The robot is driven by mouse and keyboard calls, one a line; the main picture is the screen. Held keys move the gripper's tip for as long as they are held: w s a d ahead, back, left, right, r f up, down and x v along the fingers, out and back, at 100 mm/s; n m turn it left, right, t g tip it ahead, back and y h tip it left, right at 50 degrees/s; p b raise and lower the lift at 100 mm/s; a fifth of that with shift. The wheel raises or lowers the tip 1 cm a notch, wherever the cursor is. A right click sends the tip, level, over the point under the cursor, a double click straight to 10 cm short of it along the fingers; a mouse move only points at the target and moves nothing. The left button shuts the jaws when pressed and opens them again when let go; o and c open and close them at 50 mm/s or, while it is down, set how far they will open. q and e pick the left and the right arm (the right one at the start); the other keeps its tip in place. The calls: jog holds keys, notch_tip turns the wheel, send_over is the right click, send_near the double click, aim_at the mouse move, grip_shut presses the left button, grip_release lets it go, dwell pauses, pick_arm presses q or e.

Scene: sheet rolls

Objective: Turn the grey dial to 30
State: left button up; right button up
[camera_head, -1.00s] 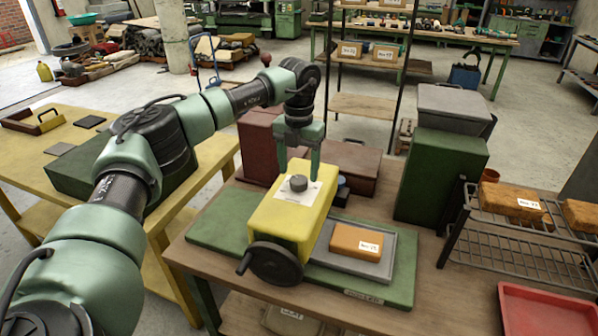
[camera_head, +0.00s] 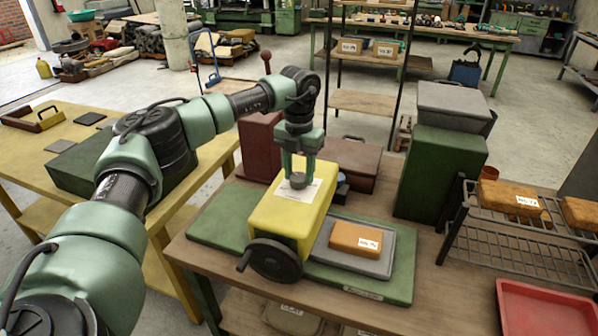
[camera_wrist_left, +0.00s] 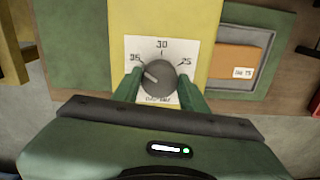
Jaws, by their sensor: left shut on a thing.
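The grey dial (camera_head: 297,181) sits on top of the yellow machine housing (camera_head: 285,215). The wrist view shows the dial (camera_wrist_left: 158,77) on a white scale plate (camera_wrist_left: 165,46), with 35 at left, 30 at top and 25 at right. A pale line on the dial lies on its left side, pointing left and slightly up, toward the 35 side. My left gripper (camera_head: 298,173) is shut on the dial, one finger on each side; the left gripper's fingers also show in the wrist view (camera_wrist_left: 159,88). My right gripper is not in view.
A black handwheel (camera_head: 275,260) is on the machine's front. An orange block (camera_head: 350,236) with a label lies in a grey tray (camera_head: 325,258) to the right. A dark red box (camera_head: 260,145) and a brown case (camera_head: 350,163) stand behind. A green cabinet (camera_head: 440,180) stands at right.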

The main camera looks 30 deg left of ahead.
pick_arm(q)
jog(key=m+p, duration=0.1)
jog(key=m, duration=0.4)
jog(key=shift+m, duration=0.4)
jog(key=m, duration=0.5)
jog(key=shift+d+m, duration=0.1)
jog(key=shift+m, duration=0.2)
jog(key=o, duration=1.4)
jog(key=shift+r, duration=0.1)
